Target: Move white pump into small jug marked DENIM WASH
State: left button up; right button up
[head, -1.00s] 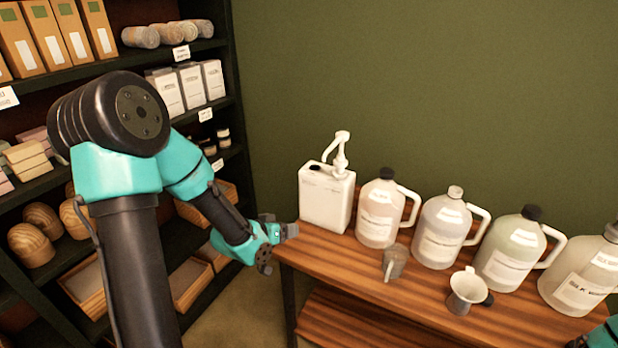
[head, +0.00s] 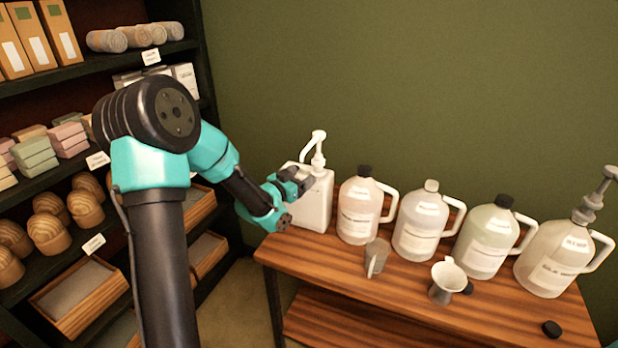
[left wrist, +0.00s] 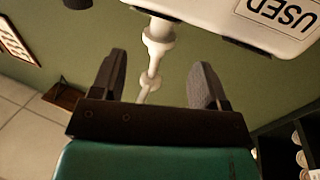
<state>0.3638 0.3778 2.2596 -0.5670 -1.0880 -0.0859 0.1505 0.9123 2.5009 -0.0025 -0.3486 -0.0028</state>
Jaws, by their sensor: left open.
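The white pump (head: 318,150) stands upright in a square white jug (head: 313,212) at the left end of the table. My left gripper (head: 300,184) is open beside the upper left part of this jug and overlaps it in the head view. In the left wrist view, the pump (left wrist: 156,50) appears upside down between the open fingers of the gripper (left wrist: 160,62), with no contact visible. The square jug's label there reads "USED" (left wrist: 277,12). Several round jugs with handles stand to the right; their labels are too small to read, so I cannot tell which is DENIM WASH.
The round jugs have a black cap (head: 365,170), a white cap (head: 431,186), another black cap (head: 504,201) and a grey pump (head: 594,198). A grey cup (head: 376,257), a pale funnel-like cup (head: 447,280) and a loose black cap (head: 551,328) sit near the table's front (head: 400,298).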

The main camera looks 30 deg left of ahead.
aim_at(316, 167)
dwell(0.3)
pick_arm(q)
jog(key=shift+w+d, duration=0.2)
jog(key=shift+w, duration=1.25)
jog(key=shift+w+d, duration=0.15)
jog(key=shift+w, duration=1.35)
jog(key=shift+w+d, duration=0.2)
jog(key=shift+w, duration=1.25)
jog(key=shift+c, duration=0.4)
jog(key=c, duration=1.1)
